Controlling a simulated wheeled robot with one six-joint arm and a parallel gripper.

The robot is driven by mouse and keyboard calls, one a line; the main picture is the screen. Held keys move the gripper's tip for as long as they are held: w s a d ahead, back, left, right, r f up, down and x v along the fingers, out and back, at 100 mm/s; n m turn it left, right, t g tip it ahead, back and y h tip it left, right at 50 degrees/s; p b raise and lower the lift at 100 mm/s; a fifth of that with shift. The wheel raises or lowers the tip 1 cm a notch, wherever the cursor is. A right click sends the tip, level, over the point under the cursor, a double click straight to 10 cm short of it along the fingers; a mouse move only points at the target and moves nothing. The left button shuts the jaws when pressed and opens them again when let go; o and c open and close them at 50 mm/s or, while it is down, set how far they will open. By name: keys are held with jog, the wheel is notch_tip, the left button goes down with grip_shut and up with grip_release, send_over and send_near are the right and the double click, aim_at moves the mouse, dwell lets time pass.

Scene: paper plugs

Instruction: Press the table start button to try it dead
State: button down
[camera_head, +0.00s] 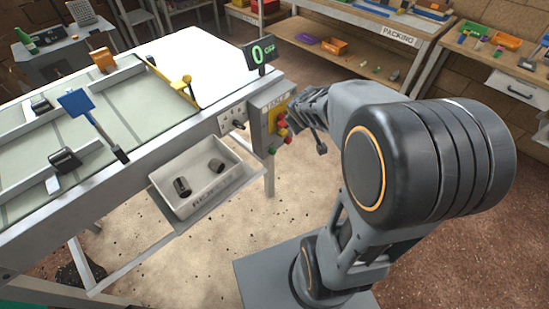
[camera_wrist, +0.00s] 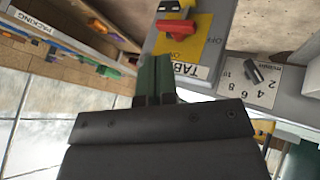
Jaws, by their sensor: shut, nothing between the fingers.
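The table's control panel (camera_head: 266,103) is at its right corner, with a yellow plate and red and green controls (camera_head: 282,132). My gripper (camera_wrist: 154,62) is shut and empty, pointing at this panel. The wrist view shows a red switch handle (camera_wrist: 160,30) on a yellow plate (camera_wrist: 195,30) marked ON and OFF, just beyond the fingertips. A label reading TABLE (camera_wrist: 190,70) is beside the fingers. I cannot make out the start button for certain in the wrist view; the fingers may cover it. The table's display (camera_head: 262,54) reads 0 OFF in green.
A numbered dial (camera_wrist: 252,72) is right of the fingers in the wrist view. A grey bin (camera_head: 214,189) with two dark cylinders hangs below the table (camera_head: 198,52). The packing bench (camera_head: 385,28) stands behind. The floor between is open.

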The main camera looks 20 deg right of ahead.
jog(key=w+d+f+n+t+y+b, duration=0.1)
jog(key=w+d+f+n, duration=0.15)
jog(key=f, duration=0.35)
jog(key=w+d+f+n+y+b, duration=0.1)
jog(key=w+d+f, duration=0.15)
jog(key=f, duration=0.25)
jog(key=n+g+y+b, duration=0.1)
jog(key=n+y+b, duration=0.3)
jog(key=n+y, duration=0.3)
send_near(273, 152)
jog(key=s+d+f+m+y, duration=0.1)
jog(key=s+d+f, duration=0.2)
jog(key=s+f, duration=0.45)
jog(key=shift+w+a+f, duration=0.25)
jog(key=shift+w+f, duration=0.35)
jog(key=shift+w, duration=0.15)
jog(key=w+a+b, duration=0.1)
jog(key=w+a, duration=0.2)
jog(key=w, duration=0.5)
jog(key=shift+a, duration=0.3)
jog(key=shift+w, duration=0.1)
jog(key=shift+w+a+p, duration=0.2)
jog(key=shift+w+p, duration=0.1)
